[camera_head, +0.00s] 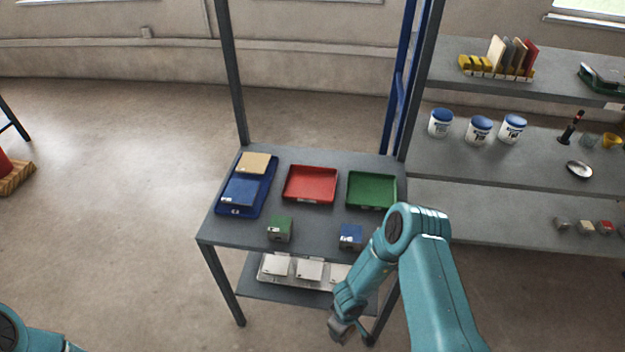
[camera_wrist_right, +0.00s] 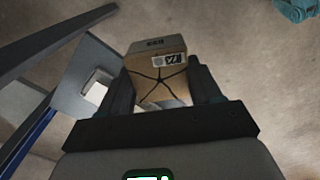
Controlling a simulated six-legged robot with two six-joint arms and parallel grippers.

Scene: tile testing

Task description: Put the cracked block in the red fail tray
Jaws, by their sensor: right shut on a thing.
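My right gripper (camera_wrist_right: 162,82) is shut on a tan block (camera_wrist_right: 158,68), seen in the right wrist view. Dark crack lines spread in a star over the block's near face, below a small printed label. In the head view my right gripper (camera_head: 351,332) hangs low at the table's front right corner, and I cannot make out the block there. The red tray (camera_head: 310,184) lies empty at the back middle of the table, left of the green tray. My left gripper is out of view; only part of my left arm shows at the bottom left.
The green tray (camera_head: 372,190) is empty. A blue tray (camera_head: 235,211) holds tan and blue tiles. Pale tiles lie on the lower shelf (camera_head: 262,292). Shelves (camera_head: 480,180) stand at right.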

